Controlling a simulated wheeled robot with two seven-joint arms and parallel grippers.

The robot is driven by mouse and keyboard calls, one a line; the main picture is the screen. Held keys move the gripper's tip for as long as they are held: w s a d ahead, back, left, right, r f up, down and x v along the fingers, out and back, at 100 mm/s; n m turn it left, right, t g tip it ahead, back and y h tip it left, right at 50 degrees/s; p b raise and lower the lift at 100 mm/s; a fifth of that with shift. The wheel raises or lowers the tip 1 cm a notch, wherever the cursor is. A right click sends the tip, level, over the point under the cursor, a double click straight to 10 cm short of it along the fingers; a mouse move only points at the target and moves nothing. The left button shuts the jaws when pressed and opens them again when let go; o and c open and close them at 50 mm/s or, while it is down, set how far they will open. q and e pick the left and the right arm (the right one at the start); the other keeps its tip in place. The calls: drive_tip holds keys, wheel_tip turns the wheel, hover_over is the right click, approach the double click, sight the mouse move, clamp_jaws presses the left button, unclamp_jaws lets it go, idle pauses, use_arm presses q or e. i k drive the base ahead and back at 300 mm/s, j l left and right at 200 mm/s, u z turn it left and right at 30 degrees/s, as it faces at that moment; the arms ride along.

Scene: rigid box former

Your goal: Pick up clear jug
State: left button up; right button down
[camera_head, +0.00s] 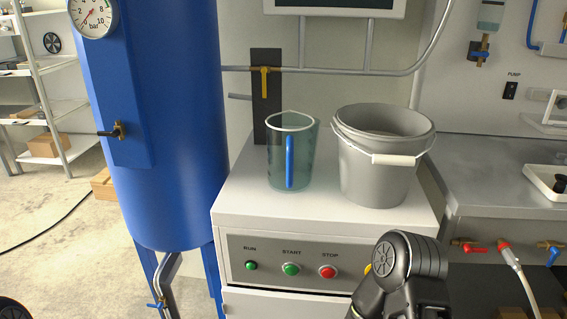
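The clear jug (304,158) stands upright on the white cabinet top, left of the grey bucket. It is bluish and see-through with a pale rim, and its blue handle (289,162) faces me. I cannot tell whether it holds liquid. One of my arms shows at the bottom right, in front of the cabinet, but no gripper fingers can be made out on it. Neither gripper is in view, and nothing touches the jug.
A grey bucket (377,174) with a pale handle grip stands close right of the jug. A brass-handled valve (264,82) on a dark plate is behind the jug. A large blue tank (165,150) stands left. The cabinet top (240,197) is bare at front left.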

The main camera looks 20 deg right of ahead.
sight(292, 138)
drive_tip(key=z, duration=1.95)
drive_tip(key=k+j, duration=0.4)
drive_tip(key=k, duration=0.05)
